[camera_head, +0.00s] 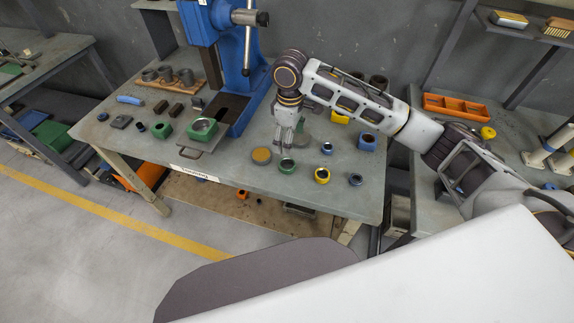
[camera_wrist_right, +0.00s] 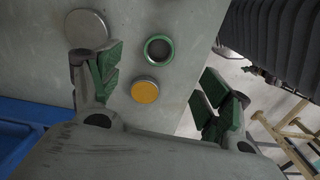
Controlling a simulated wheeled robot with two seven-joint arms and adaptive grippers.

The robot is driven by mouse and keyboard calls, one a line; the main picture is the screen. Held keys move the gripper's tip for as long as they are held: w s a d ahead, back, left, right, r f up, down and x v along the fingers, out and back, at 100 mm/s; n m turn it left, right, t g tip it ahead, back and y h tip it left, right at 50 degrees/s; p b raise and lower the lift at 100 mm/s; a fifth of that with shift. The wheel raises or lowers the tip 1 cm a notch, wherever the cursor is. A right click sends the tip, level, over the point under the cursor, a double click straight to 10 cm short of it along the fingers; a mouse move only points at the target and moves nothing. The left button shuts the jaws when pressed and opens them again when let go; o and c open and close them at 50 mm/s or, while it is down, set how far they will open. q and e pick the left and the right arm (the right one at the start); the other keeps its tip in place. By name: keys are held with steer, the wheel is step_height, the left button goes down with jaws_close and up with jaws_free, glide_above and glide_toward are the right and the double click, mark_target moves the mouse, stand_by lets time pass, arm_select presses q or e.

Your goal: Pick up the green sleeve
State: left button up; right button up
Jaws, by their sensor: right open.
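The green sleeve (camera_head: 287,166) is a short round ring with a dark bore. It stands on the grey workbench near its front edge. In the right wrist view the green sleeve (camera_wrist_right: 158,49) shows from above, beyond the line between the fingertips. My right gripper (camera_head: 286,148) points down just behind the sleeve in the head view. In the wrist view my right gripper (camera_wrist_right: 160,88) is open, with green finger pads spread and nothing held. Its height above the bench is hard to tell. My left gripper is not in view.
An orange disc (camera_head: 261,155) lies left of the sleeve and shows between the fingers in the wrist view (camera_wrist_right: 145,91). The blue press (camera_head: 232,60) rises behind left.

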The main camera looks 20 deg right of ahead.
glide_above(288, 168)
steer(key=shift+s+d+f, duration=0.1)
steer(key=shift+d+f, duration=0.05)
steer(key=shift+f, duration=3.4)
steer(key=shift+w+a+f+p, duration=0.1)
steer(key=shift+f+p, duration=0.1)
steer(key=shift+f, duration=1.1)
steer(key=shift+w+a+f+p, duration=0.1)
steer(key=shift+f+p, duration=0.05)
steer(key=shift+f, duration=1.15)
steer(key=c, duration=1.3)
steer(key=shift+o, duration=0.2)
steer(key=shift+r, duration=0.2)
step_height(288, 168, up, 10)
steer(key=shift+f, duration=0.15)
